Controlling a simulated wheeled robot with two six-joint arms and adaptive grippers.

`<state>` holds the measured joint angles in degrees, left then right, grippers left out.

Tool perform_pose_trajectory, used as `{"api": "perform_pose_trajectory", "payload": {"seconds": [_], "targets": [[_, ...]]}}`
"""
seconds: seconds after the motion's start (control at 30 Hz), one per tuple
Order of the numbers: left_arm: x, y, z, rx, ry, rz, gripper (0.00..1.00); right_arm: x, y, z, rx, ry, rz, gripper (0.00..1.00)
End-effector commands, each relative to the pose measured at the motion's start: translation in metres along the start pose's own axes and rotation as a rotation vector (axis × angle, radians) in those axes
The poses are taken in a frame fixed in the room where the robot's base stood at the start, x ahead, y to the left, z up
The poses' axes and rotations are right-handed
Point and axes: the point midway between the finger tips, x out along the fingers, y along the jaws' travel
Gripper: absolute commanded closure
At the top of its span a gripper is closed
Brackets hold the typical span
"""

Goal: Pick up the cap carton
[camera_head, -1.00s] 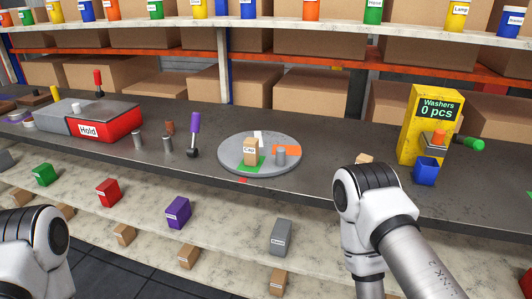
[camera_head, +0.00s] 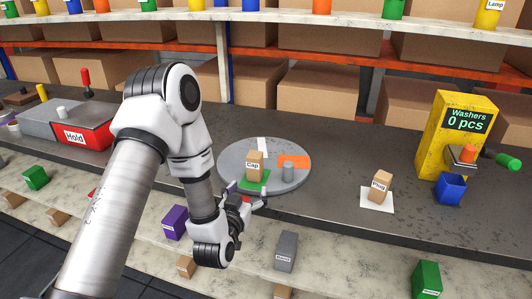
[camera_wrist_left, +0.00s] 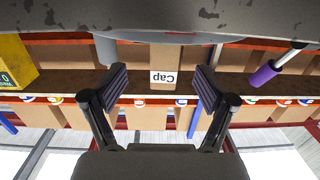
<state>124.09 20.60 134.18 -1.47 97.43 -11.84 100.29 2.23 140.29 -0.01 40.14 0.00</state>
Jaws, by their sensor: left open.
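The cap carton (camera_head: 255,165) is a small tan box with a white "Cap" label. It stands upright on the green patch of the grey round turntable (camera_head: 232,159). In the left wrist view the carton (camera_wrist_left: 165,58) appears upside down, ahead of and between the spread fingers. My left gripper (camera_head: 247,194) is open and empty at the near edge of the turntable, in front of the carton; its fingers (camera_wrist_left: 160,74) are wide apart. My right gripper is out of view.
A grey cylinder (camera_head: 287,172) stands on the turntable right of the carton. A plug carton (camera_head: 380,185) sits on a white square. A yellow washer dispenser (camera_head: 457,135) with a blue cup (camera_head: 450,187) is at the right. A red-grey hold box (camera_head: 85,128) is at the left.

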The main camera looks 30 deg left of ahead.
Motion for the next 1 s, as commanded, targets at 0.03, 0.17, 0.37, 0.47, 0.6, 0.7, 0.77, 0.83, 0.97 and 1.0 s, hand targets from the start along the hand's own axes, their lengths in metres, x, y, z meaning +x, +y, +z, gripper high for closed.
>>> {"api": "perform_pose_trajectory", "payload": {"seconds": [0.03, 0.17, 0.37, 0.47, 0.6, 0.7, 0.77, 0.83, 0.97, 1.0], "targets": [[0.004, -0.004, -0.017, -0.004, 0.048, -0.014, 0.29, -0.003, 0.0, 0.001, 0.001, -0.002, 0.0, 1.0], [0.02, -0.008, -0.028, -0.004, 0.081, -0.025, 0.29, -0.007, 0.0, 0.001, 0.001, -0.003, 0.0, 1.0], [0.048, -0.007, -0.033, -0.002, 0.076, -0.023, 0.29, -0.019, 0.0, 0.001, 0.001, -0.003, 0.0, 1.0], [0.067, -0.008, -0.034, -0.002, 0.075, -0.024, 0.29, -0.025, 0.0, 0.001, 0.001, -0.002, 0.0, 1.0], [0.08, -0.008, -0.032, -0.003, 0.071, -0.023, 0.29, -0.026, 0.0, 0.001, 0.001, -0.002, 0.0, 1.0], [0.08, -0.008, -0.031, -0.004, 0.071, -0.023, 0.29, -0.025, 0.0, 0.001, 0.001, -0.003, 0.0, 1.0], [0.08, -0.008, -0.031, -0.004, 0.07, -0.022, 0.29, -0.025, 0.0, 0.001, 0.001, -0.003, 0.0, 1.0], [0.08, -0.008, -0.031, -0.003, 0.07, -0.022, 0.5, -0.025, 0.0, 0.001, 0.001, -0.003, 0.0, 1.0], [0.08, -0.007, -0.031, -0.003, 0.07, -0.022, 0.96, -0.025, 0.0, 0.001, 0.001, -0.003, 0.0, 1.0], [0.08, -0.007, -0.031, -0.003, 0.07, -0.022, 0.98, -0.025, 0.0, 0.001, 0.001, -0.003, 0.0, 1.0]]}}
